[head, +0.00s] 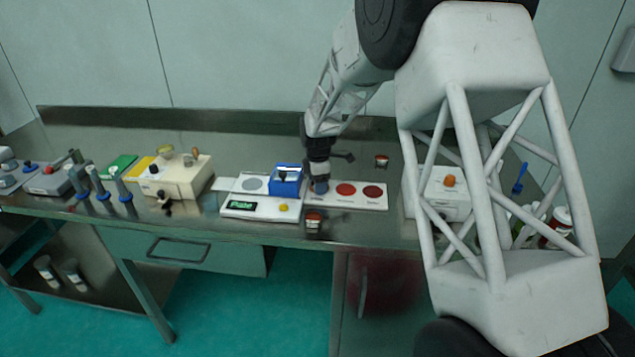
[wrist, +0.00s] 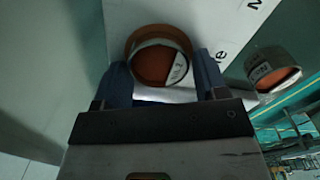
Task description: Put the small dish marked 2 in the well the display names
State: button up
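A small round dish (wrist: 153,65) with orange-brown contents and a white label sits between my fingertips in the wrist view. The label seems to read 2, but it is tilted and small. My gripper (head: 320,188) is low over the left end of a white plate (head: 360,204); its blue fingers meet both sides of the dish with no visible gap. They hide the dish in the head view. The plate shows two dark red round spots (head: 345,189). The green-lit display (head: 241,205) is on the white device (head: 262,213); its text is too small to read surely.
A second labelled dish (head: 313,220) stands near the front edge; it also shows in the wrist view (wrist: 272,72). Another dish (head: 382,160) stands behind the plate. A blue block (head: 287,180) is close left of my gripper. A beige device (head: 175,177) stands farther left.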

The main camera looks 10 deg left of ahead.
jog(key=shift+r, duration=0.1)
notch_tip(320, 180, up, 12)
dwell(0.8)
dwell(0.6)
jog(key=shift+r, duration=0.1)
